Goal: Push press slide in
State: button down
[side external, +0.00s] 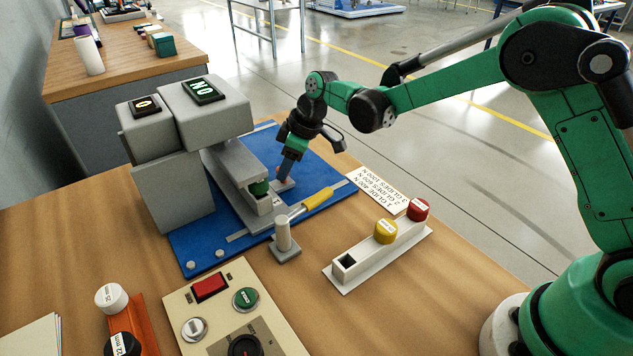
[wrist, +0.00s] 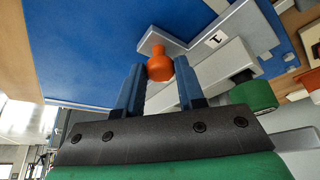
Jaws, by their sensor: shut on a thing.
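The grey press (side external: 185,140) stands on a blue base plate (side external: 330,172), with a lit display on top. The pale slide (side external: 286,186) sticks out of the press's right side, and an orange knob (wrist: 159,68) stands on its outer end. In the wrist view the slide (wrist: 190,45) carries a label "1". My gripper (side external: 287,176) points down at the slide's outer end. Its two blue fingers (wrist: 160,82) flank the orange knob and are shut on it.
A white rack (side external: 352,265) holds a yellow-capped piece (side external: 385,231) and a red-capped piece (side external: 417,209), with one slot empty. A yellow-handled tool (side external: 317,198) rests by a small post (side external: 283,235). A control panel (side external: 228,305) is in front.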

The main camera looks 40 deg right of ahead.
jog(key=shift+a, duration=1.2)
jog(key=c, duration=0.5)
grip_release()
jog(key=shift+c, duration=0.2)
jog(key=shift+d+r, duration=0.1)
jog(key=shift+v, duration=2.7)
jog(key=shift+s+r, duration=0.1)
jog(key=s+d+r+m+t+h, duration=0.1)
jog(key=s+d+m, duration=0.3)
jog(key=s, duration=0.5)
jog(key=s+d+r+m+t+h, duration=0.2)
jog(key=s+d+r+m+t, duration=0.1)
jog(key=s, duration=0.6)
jog(key=shift+d+r+m, duration=0.25)
jog(key=shift+d+m, duration=0.5)
jog(key=shift+m, duration=0.25)
